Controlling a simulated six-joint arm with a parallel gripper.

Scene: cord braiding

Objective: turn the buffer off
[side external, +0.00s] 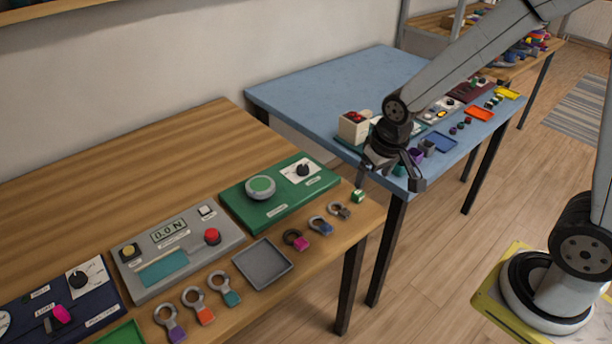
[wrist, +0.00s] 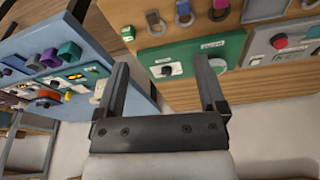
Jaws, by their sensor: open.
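A green panel (side external: 284,208) on the wooden table carries a round green pad (side external: 260,185) in a pale ring and a black rotary knob (side external: 303,170) on a white plate. Its labels are too small to read, but it looks like the buffer. The wrist view shows the green panel (wrist: 185,53) upside down, with the knob (wrist: 167,71) between the fingers; the right finger partly covers the round pad. My gripper (side external: 393,174) is open and empty, above and right of the panel, near the gap between the tables. Its fingers also show in the wrist view (wrist: 161,64).
Left of the panel are a grey device (side external: 178,245) with a display and red button, and a dark blue panel (side external: 62,310). A grey tray (side external: 262,264) and several ring-shaped tags line the front edge. The blue table (side external: 320,85) holds more panels and small items.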

